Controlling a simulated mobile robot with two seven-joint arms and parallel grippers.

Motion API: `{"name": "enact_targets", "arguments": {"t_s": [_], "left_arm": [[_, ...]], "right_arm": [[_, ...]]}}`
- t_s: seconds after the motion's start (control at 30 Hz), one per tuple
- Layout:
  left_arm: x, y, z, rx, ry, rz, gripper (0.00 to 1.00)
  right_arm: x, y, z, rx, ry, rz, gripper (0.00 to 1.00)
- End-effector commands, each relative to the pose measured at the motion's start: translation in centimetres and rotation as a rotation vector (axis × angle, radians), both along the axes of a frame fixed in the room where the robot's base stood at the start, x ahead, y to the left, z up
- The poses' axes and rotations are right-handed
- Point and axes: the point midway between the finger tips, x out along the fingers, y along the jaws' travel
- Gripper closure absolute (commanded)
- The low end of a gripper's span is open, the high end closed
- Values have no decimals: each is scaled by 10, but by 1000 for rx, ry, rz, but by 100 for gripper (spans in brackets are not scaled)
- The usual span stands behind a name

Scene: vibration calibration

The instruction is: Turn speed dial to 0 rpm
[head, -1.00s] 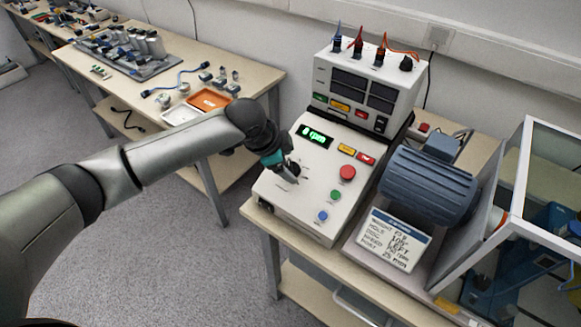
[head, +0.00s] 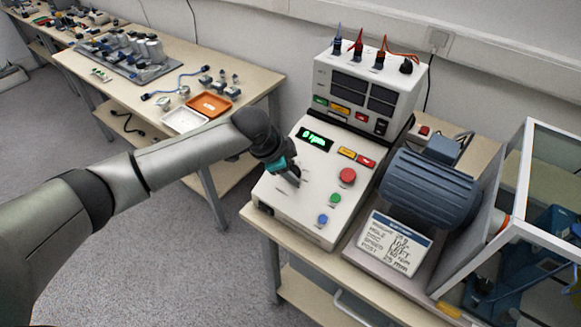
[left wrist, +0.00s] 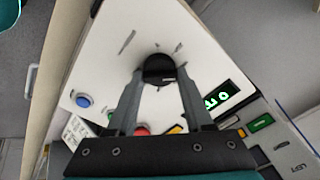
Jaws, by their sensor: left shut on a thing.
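The speed dial (left wrist: 158,69) is a dark round knob on the sloped white control panel (head: 268,197). In the left wrist view my left gripper (left wrist: 160,84) has its two fingers on either side of the dial, shut on it. In the head view my left gripper (head: 291,176) reaches the panel from the left and mostly hides the dial. My right gripper does not show.
A red button (head: 347,176), a green button (head: 335,198) and a blue button (head: 323,219) sit right of the dial. A blue motor (head: 430,185) and a glass-sided enclosure (head: 540,180) stand further right. A handwritten card (head: 395,243) leans in front of the motor.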

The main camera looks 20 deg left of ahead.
Motion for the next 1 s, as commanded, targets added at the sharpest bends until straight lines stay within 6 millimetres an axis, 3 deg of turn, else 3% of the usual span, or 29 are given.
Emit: {"name": "enact_targets", "arguments": {"t_s": [0.3, 0.67, 1.0], "left_arm": [[0, 0, 0, 1, 1, 0, 100], [-1, 0, 2, -24, 11, 54, 100], [-1, -1, 5, -127, 52, 281, 100]], "right_arm": [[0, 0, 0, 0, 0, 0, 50], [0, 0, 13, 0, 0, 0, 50], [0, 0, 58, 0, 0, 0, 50]]}}
